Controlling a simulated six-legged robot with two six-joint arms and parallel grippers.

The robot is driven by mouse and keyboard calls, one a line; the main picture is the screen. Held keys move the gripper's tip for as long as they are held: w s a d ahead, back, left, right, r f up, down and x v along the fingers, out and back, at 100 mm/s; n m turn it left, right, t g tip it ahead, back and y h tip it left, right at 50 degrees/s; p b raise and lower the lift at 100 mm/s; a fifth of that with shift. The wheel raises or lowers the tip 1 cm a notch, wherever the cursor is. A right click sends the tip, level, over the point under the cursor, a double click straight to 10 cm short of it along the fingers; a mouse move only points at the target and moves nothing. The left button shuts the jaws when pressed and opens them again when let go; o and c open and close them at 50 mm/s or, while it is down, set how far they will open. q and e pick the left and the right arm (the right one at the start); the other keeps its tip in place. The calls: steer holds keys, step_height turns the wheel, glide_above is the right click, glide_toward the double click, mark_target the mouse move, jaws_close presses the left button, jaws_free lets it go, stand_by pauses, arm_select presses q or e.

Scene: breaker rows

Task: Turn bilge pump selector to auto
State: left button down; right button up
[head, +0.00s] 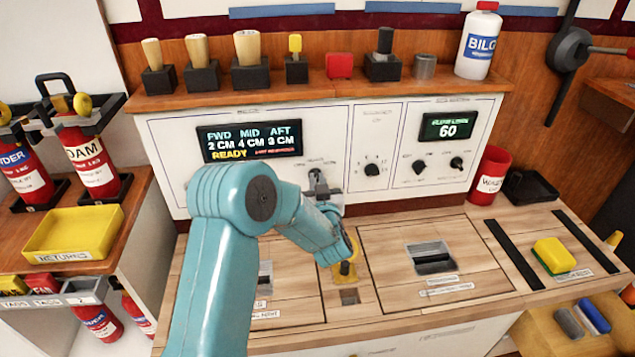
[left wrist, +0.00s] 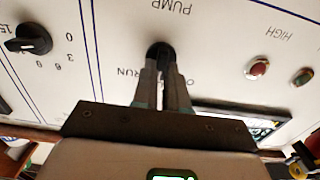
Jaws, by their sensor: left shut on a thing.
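The bilge pump selector (left wrist: 160,52) is a dark knob on the white panel, below the PUMP lettering as the tilted left wrist view shows it. My left gripper (left wrist: 163,70) is shut on this knob, with a finger on each side. In the head view my left gripper (head: 320,186) reaches the panel between the FWD MID AFT display and the dial to its right. The fingers and wrist hide much of the knob and some of its position lettering; RUN is legible nearby. I cannot tell which position the knob points to. My right gripper is not in view.
A black dial (head: 372,169) and two knobs sit farther right on the panel, with a green display (head: 447,125) above. A yellow fitting (head: 344,270) on the wooden counter is close below my left forearm. A red cup (head: 490,176) stands right of the panel.

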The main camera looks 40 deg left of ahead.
arm_select(q)
steer(key=c, duration=1.2)
jaws_free()
steer(key=shift+o, duration=0.2)
steer(key=p+v, duration=0.2)
steer(key=v, duration=1.4)
steer(key=shift+p, duration=0.3)
steer(key=shift+s+d, duration=0.1)
steer(key=shift+d, duration=0.1)
